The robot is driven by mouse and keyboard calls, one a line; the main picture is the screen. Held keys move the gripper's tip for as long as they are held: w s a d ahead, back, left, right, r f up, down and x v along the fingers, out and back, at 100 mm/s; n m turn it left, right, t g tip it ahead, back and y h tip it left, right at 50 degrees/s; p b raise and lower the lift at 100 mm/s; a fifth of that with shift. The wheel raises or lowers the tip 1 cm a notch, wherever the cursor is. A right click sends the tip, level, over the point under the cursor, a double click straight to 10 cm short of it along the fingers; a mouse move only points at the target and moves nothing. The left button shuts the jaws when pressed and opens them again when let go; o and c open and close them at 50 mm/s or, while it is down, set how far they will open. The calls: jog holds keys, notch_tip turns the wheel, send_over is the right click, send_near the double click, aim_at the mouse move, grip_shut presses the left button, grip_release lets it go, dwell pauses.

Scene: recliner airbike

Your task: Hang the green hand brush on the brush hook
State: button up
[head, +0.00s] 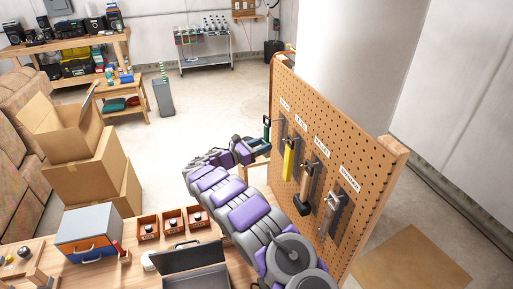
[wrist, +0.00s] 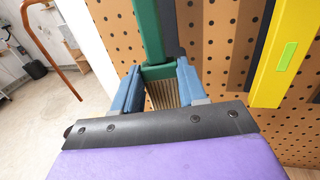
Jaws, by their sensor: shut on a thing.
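The green hand brush (wrist: 148,30) is in my gripper (wrist: 158,72), handle upward. Its tan bristles (wrist: 162,94) show between the blue fingers, which are closed on the green part. In the head view, the dark green handle (head: 266,123) stands up at the far end of the pegboard (head: 345,150), with my gripper (head: 256,146) below it. The brush is in front of a dark backing strip (head: 283,127) under the leftmost label. The brush hook itself cannot be made out, and I cannot tell whether the handle touches it.
A yellow level (head: 289,158) hangs just right of the brush, then a mallet (head: 306,180) and a wrench (head: 328,212). A workbench below holds an open toolbox (head: 193,262) and small orange bins (head: 172,220).

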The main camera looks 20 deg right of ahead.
jog(key=d+b, duration=0.1)
jog(key=d, duration=0.1)
jog(key=shift+d+f, duration=0.1)
jog(key=shift+d, duration=0.3)
jog(key=shift+f, duration=0.3)
jog(key=shift+d+f, duration=0.1)
jog(key=shift+d, duration=0.6)
